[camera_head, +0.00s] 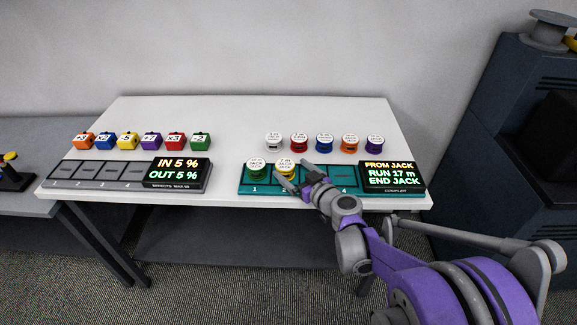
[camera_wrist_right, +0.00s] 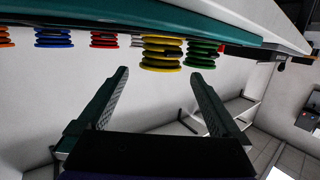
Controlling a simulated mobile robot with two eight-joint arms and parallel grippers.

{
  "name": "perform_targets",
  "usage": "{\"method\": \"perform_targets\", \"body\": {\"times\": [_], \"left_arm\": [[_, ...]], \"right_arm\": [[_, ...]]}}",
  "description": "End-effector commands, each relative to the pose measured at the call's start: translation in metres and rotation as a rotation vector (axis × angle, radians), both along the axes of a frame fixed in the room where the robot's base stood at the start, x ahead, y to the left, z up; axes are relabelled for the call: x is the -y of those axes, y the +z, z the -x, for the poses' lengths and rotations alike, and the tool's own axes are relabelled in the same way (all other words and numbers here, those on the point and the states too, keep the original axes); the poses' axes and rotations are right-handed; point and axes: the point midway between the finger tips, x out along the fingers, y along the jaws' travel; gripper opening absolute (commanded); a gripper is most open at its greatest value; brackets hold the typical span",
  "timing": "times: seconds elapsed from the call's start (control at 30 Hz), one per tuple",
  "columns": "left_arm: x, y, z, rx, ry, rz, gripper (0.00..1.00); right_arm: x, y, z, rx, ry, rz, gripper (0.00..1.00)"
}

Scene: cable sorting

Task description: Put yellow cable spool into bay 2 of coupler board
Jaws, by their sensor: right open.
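The yellow cable spool (camera_head: 287,176) has a white top label reading 7 m JACK. It sits upright at bay 2 of the teal coupler board (camera_head: 242,187), just right of the green spool (camera_head: 257,175) at bay 1. My right gripper (camera_head: 294,177) is open at the spool's near right side and hides part of bay 2 and bay 3. In the right wrist view the yellow spool (camera_wrist_right: 162,54) is beyond the open fingertips (camera_wrist_right: 160,76), with nothing between the fingers. My left gripper is not in view.
White, red, blue, orange and purple spools (camera_head: 349,144) stand in a row behind the board. The board's display (camera_head: 392,176) reads RUN 17 m. Several coloured cubes (camera_head: 129,141) and a grey board (camera_head: 62,183) with a display are at left. The middle of the white table (camera_head: 232,130) is clear.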

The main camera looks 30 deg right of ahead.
Motion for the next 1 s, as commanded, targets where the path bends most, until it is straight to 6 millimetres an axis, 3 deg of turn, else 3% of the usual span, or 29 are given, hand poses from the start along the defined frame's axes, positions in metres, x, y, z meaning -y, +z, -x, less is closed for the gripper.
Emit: {"method": "perform_targets", "body": {"times": [0.1,0.33,0.67,0.77,0.87,1.0], "left_arm": [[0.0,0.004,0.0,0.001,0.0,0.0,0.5],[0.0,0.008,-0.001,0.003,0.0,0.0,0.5],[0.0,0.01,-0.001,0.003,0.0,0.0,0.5],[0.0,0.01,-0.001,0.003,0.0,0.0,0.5],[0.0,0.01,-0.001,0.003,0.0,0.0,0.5],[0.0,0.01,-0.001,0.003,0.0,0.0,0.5]], "right_arm": [[0.002,0.007,0.029,0.0,-0.004,0.001,1.0],[0.003,0.015,0.07,0.0,-0.003,0.001,1.0],[0.0,0.017,0.088,-0.007,0.008,-0.002,1.0],[-0.024,0.011,0.091,-0.059,0.054,-0.023,1.0],[-0.07,-0.003,0.104,-0.184,0.139,-0.065,1.0],[-0.139,-0.036,0.15,-0.459,0.227,-0.106,1.0]]}}
